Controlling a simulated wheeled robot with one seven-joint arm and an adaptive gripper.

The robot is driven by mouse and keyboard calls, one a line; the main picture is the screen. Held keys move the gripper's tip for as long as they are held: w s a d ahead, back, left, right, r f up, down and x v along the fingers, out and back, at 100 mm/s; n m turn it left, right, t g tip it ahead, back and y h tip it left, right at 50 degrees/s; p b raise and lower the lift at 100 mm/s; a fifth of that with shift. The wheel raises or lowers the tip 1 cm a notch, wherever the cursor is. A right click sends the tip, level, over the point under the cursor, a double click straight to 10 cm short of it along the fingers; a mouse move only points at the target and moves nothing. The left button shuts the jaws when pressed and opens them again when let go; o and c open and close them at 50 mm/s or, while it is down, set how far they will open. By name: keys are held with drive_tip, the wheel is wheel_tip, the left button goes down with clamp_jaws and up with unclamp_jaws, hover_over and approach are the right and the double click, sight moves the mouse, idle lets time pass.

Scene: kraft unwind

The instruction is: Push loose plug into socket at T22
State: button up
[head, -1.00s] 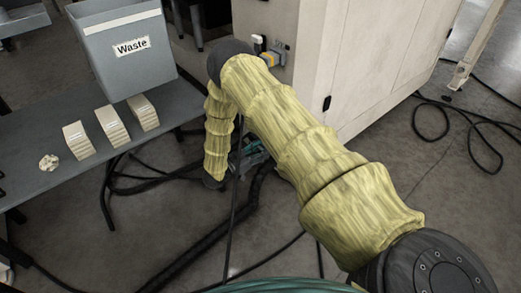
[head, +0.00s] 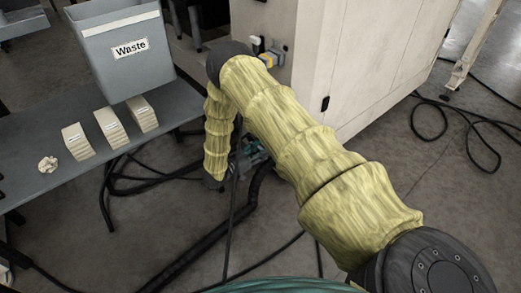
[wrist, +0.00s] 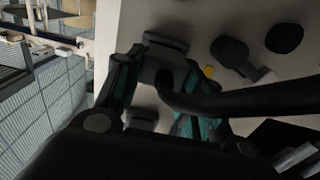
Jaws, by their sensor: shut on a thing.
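My gripper (wrist: 160,105) is shut on a black plug (wrist: 165,62) in the wrist view. The plug sits between the teal-padded fingers, and its thick black cable (wrist: 250,100) runs off to the right. The pale panel behind it carries dark round fittings (wrist: 284,38). I cannot tell whether the plug touches the panel, and no T22 label is readable. In the head view my gripper (head: 250,158) shows only partly beside my yellow-sleeved arm, low by the cabinet. A black cable (head: 232,205) hangs below it. The plug itself is hidden there.
A grey bench (head: 50,178) at left holds a Waste bin (head: 120,65), several label stacks and a crumpled piece (head: 47,164). Black cables cross the floor.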

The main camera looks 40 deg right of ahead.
drive_tip(key=shift+d, duration=0.2)
drive_tip(key=o, duration=1.3)
drive_tip(key=shift+c, duration=0.2)
drive_tip(key=shift+a, duration=0.1)
drive_tip(key=a, duration=1.1)
drive_tip(key=shift+s+a, duration=0.4)
drive_tip(key=shift+s, duration=0.05)
